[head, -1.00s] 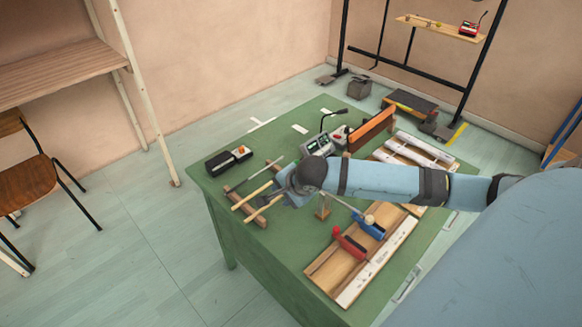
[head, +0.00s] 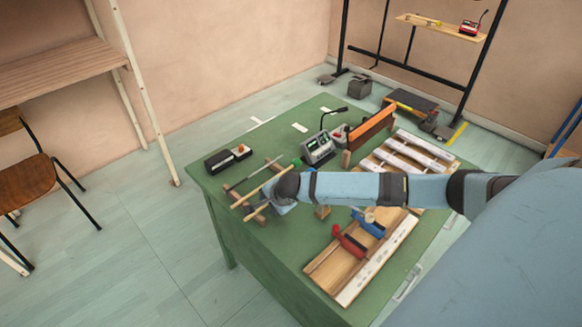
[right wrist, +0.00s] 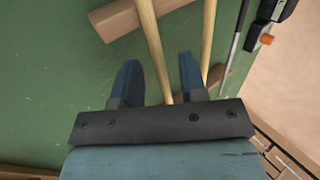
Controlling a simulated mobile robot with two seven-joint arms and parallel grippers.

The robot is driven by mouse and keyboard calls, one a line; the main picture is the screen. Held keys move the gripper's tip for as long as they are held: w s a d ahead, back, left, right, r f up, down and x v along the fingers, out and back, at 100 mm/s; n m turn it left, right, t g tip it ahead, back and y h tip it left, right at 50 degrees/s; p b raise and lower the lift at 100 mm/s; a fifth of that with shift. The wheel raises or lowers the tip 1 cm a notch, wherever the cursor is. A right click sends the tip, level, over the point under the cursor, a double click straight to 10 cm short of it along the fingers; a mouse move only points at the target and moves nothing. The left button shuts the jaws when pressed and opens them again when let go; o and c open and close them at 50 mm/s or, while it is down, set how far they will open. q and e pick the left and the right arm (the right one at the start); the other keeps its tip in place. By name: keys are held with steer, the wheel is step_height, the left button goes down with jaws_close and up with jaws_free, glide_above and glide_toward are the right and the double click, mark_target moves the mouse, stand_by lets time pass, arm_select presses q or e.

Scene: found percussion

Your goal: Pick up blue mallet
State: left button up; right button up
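Two wooden sticks and a thin grey rod lie across wooden rest bars on the green table. One stick (head: 245,201) ends in a green ball head. The stick nearest the front (right wrist: 152,40) also shows in the head view (head: 252,215); its head is hidden under my right arm, so I cannot see a blue head. My right gripper (right wrist: 158,75) is open, its two blue fingers apart on either side of this stick. The green-headed stick (right wrist: 208,35) passes outside the right-hand finger. My left gripper is not in view.
The green table (head: 245,245) also holds a black box (head: 228,160) at its left and a grey device (head: 319,148) behind my arm. Red (head: 349,243) and blue (head: 368,228) blocks stand on a wooden board in front. A rest bar (right wrist: 130,18) is close to the fingers.

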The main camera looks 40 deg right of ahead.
steer(key=shift+w+f, duration=0.15)
steer(key=shift+f, duration=0.15)
jaws_close()
steer(key=shift+r, duration=0.1)
